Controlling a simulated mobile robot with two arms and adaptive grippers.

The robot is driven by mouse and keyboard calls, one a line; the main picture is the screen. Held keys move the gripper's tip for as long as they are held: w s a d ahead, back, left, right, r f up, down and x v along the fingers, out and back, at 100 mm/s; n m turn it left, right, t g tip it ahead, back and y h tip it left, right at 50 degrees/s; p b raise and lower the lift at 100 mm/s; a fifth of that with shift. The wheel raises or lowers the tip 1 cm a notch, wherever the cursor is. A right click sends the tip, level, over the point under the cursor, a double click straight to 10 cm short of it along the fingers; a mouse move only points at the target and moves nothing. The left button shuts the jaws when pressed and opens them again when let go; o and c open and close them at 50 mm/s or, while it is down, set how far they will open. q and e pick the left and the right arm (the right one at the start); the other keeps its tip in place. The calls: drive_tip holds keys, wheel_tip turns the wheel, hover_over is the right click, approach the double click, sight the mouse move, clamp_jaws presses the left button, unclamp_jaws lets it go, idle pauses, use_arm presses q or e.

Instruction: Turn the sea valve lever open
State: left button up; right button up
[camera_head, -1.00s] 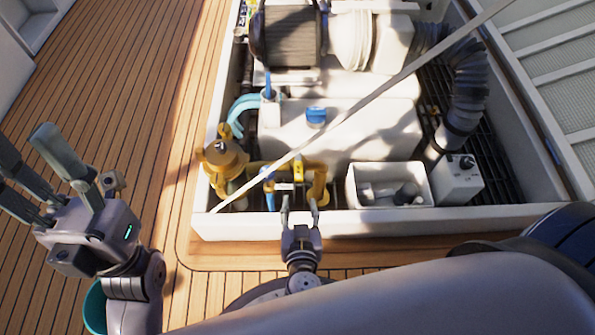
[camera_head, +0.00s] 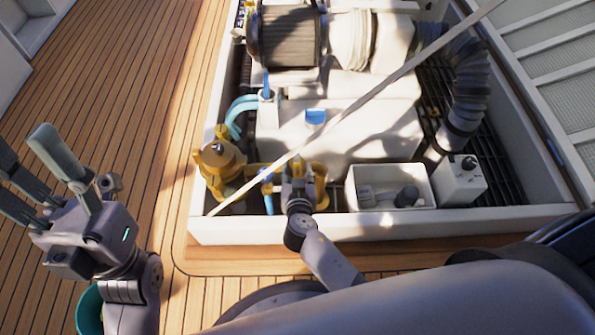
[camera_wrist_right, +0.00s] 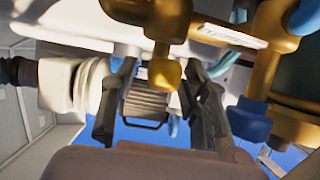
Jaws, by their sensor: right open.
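The yellow sea valve pipework (camera_head: 318,172) sits at the near edge of the hatch in the head view. My right gripper (camera_head: 298,170) is over it, open, and covers part of it. In the right wrist view, a yellow stem with a rounded end (camera_wrist_right: 165,74) shows between the open fingers of the right gripper (camera_wrist_right: 160,72). I see no clear contact, and I cannot tell for sure whether this stem is the lever. A blue-ended yellow pipe (camera_wrist_right: 250,120) is right of the fingers. My left gripper (camera_head: 45,165) is open and empty over the deck.
A yellow strainer-like housing (camera_head: 220,165) stands left of the valve. A white open bin (camera_head: 360,205) and a grey-white box (camera_head: 458,180) are to the right. The hatch rim (camera_head: 245,228) runs in front.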

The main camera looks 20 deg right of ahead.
clamp_jaws()
idle(0.5)
idle(0.3)
